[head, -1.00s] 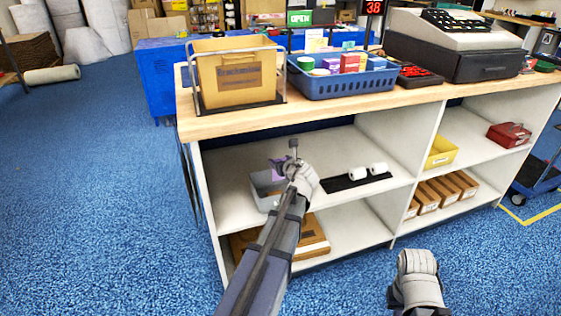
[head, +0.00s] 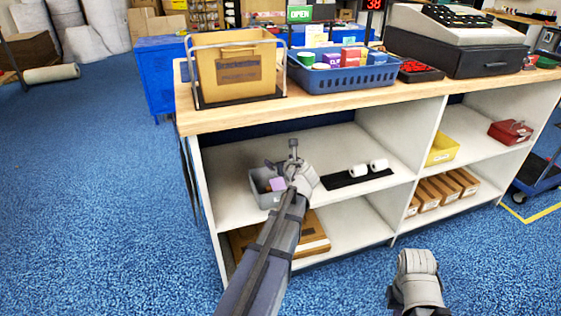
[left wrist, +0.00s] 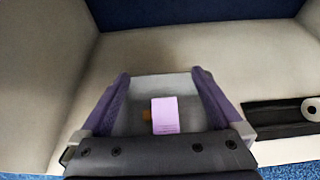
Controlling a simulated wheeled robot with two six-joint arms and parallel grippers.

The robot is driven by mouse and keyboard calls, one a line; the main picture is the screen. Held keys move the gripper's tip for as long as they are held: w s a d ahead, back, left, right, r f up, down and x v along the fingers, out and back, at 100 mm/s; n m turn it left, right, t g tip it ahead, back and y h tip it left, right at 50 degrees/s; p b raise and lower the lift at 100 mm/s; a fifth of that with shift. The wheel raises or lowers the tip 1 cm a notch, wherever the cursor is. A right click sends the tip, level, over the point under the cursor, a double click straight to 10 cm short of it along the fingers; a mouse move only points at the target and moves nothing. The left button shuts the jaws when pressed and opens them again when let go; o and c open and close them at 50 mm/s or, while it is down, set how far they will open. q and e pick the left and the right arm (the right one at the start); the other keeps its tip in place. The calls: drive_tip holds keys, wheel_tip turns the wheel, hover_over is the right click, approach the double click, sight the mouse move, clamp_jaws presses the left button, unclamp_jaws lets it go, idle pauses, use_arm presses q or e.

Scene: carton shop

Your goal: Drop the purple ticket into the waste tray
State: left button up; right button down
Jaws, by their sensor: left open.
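The purple ticket (head: 277,184) is below my left gripper, at the grey waste tray (head: 257,187) on the middle shelf. In the left wrist view, the ticket (left wrist: 165,116) lies within the outline of the grey tray (left wrist: 178,85), apart from both fingers. My left gripper (left wrist: 160,76) is open, its purple fingers spread wide on either side of the ticket. In the head view, my left gripper (head: 278,166) is over the tray and hides its right part. My right arm's grey end shows at the lower right; its fingers cannot be made out.
The counter (head: 330,108) overhangs the shelf, and an upright panel (head: 418,140) closes the bay at right. A flat brown carton (head: 312,235) lies on the shelf below.

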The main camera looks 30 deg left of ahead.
use_arm(q)
drive_tip(key=p+v, duration=0.3)
drive_tip(key=v, duration=0.4)
drive_tip(key=shift+s+d+r, duration=0.2)
drive_tip(key=shift+s+d, duration=0.05)
idle(0.5)
drive_tip(key=s+d+f+n+g+h, duration=0.35)
drive_tip(key=s+d+n, duration=0.35)
drive_tip(key=d, duration=0.3)
drive_tip(key=s+d+f+n+g+h, duration=0.2)
drive_tip(key=s+d+f+n, duration=0.4)
drive_tip(key=d, duration=0.4)
drive_tip(key=s+d+f+n+g+h, duration=0.3)
drive_tip(key=s+d+f+n, duration=0.1)
drive_tip(key=s+d+n, duration=0.6)
wheel_tip(320, 180, up, 32)
drive_tip(key=d+p, duration=0.2)
drive_tip(key=p, duration=3)
drive_tip(key=shift+m+h, duration=0.35)
drive_tip(key=shift+m, duration=0.05)
